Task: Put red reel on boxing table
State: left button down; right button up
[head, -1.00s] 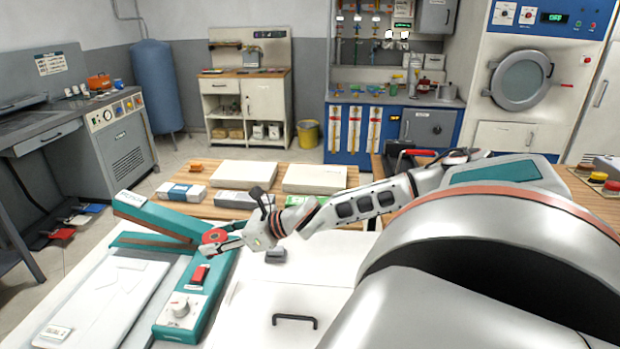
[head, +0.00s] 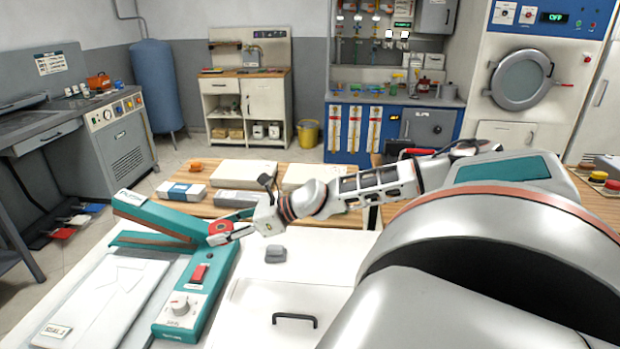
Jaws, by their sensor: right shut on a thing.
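The red reel (head: 220,227) is a small red disc with a dark centre, just above the teal sealing machine near the root of its raised arm. My right gripper (head: 222,234) is shut on the reel at its right side. I cannot tell whether the reel touches the machine. The wooden table (head: 205,207) behind the machine carries flat white boxes and is likely the boxing table. My left gripper is not in view.
The teal sealer (head: 200,285) has a raised arm (head: 155,215) left of the reel. A grey block (head: 276,253) sits on the white worktop (head: 330,262). White boxes (head: 248,173) and an orange item (head: 196,166) occupy the wooden table.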

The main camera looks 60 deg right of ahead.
notch_tip(320, 180, up, 4)
jog(key=s+d+n+g+y, duration=0.1)
jog(key=d+n+y, duration=0.1)
jog(key=d, duration=0.1)
notch_tip(320, 180, down, 14)
jog(key=b, duration=0.5)
jog(key=shift+s+a+f, duration=0.1)
jog(key=shift+s+f, duration=0.05)
jog(key=shift+f, duration=0.05)
jog(key=shift+f+b, duration=0.35)
jog(key=shift+f, duration=2.35)
